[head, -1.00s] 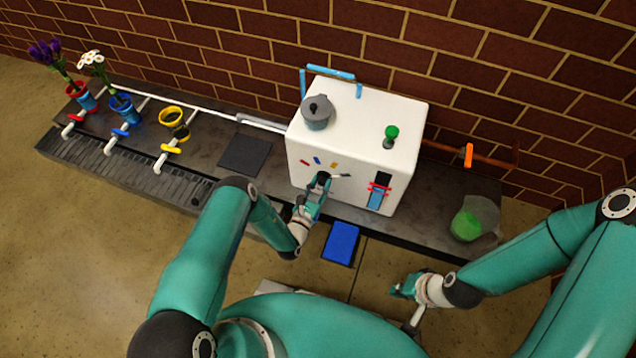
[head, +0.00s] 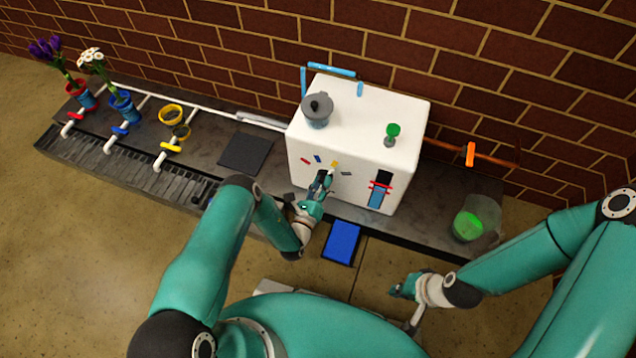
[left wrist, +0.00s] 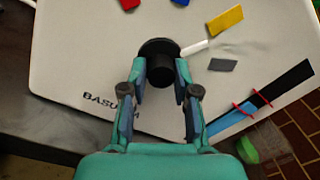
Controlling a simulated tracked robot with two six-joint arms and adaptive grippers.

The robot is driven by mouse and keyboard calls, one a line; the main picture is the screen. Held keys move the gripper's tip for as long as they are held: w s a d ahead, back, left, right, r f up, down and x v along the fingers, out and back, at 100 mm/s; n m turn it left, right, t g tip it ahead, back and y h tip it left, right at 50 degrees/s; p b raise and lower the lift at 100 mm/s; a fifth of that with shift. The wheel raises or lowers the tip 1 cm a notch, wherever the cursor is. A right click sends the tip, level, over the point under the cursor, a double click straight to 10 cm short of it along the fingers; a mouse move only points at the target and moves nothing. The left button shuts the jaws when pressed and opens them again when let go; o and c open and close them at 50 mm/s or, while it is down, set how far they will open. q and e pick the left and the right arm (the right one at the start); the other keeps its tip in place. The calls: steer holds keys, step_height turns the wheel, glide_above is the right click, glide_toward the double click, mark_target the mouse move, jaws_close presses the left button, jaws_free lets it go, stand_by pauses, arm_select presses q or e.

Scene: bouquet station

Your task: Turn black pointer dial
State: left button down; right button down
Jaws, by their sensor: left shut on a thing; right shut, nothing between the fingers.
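The black dial (left wrist: 158,47) is on the front of a white box (left wrist: 85,60), with a white pointer (left wrist: 194,47) directed between the yellow mark (left wrist: 226,21) and the grey mark (left wrist: 222,65). My left gripper (left wrist: 161,72) is shut on the dial's black knob, one finger on each side. In the head view my left gripper (head: 321,184) is at the box front and covers most of the dial. My right gripper (head: 403,287) is shut and empty, low at the right, away from the box.
A slot gauge with blue fill and red markers (head: 379,190) is right of the dial. A grey pot (head: 317,109) and green knob (head: 392,133) are on top of the box. A blue pad (head: 342,243) lies below. A green-filled jug (head: 470,228) stands at right.

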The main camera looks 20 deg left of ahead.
mark_target(327, 156)
arm_select(q)
steer(key=shift+w+r+n, duration=0.25)
steer(key=shift+w+n, duration=0.05)
steer(key=shift+n, duration=0.4)
steer(key=c, duration=0.9)
jaws_free()
steer(key=shift+f, duration=0.1)
steer(key=shift+s, duration=0.1)
step_height(327, 156, up, 10)
steer(key=shift+f, duration=0.1)
